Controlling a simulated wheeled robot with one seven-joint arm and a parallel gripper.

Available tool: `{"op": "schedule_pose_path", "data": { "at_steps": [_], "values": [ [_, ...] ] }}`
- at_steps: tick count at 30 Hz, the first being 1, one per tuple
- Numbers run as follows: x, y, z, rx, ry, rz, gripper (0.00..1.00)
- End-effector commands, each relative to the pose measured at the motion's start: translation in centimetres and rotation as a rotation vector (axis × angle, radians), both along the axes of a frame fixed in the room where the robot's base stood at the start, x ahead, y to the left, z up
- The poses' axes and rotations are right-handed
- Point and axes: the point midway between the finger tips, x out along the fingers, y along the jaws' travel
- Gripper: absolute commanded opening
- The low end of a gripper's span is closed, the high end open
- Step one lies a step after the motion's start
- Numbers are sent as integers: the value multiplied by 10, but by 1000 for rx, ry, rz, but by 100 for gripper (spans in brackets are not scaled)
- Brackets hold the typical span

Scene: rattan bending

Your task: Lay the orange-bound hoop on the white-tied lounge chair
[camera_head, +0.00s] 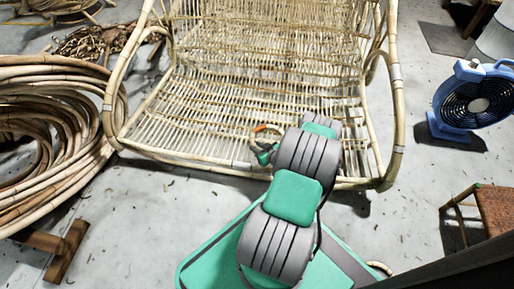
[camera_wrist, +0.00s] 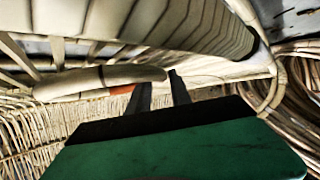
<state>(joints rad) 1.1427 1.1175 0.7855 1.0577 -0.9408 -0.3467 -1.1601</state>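The rattan lounge chair (camera_head: 205,110) stands ahead, with a pale tie (camera_head: 396,72) on its right arm. A small pale hoop with an orange binding (camera_head: 260,128) shows over the front of its seat; whether it touches the slats is unclear. My gripper (camera_head: 265,154) is at the hoop's near side, low over the seat's front. In the wrist view, the hoop (camera_wrist: 95,82) runs across just beyond my gripper (camera_wrist: 160,88), its orange patch beside the left finger. The fingers stand apart with a gap between them, and I see no grip on the hoop. My arm hides part of the seat.
Large rattan coils (camera_head: 45,130) lie at the left by a wooden stand (camera_head: 66,250). A blue fan (camera_head: 470,100) and a woven stool (camera_head: 495,205) stand at the right. A pale curved piece (camera_head: 380,268) shows beside my base. Grey floor is clear between chair and stool.

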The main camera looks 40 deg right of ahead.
Motion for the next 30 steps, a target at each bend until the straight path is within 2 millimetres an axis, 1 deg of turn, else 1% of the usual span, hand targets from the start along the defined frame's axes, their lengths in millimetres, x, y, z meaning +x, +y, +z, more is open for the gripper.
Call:
{"op": "schedule_pose_path", "data": {
  "at_steps": [1, 8, 14, 17, 20, 26, 27, 30],
  "values": [
    [0, 0, 0, 0, 0, 0, 28],
    [0, 0, 0, 0, 0, 0, 47],
    [0, 0, 0, 0, 0, 0, 47],
    [-1, 0, 3, 0, 0, 0, 47],
    [-14, 0, 12, 2, 2, -3, 47],
    [-57, 4, 40, 3, 0, -6, 47],
    [-67, 4, 44, 2, 1, -7, 47],
    [-86, 7, 54, 2, 0, -5, 47]
  ]
}}
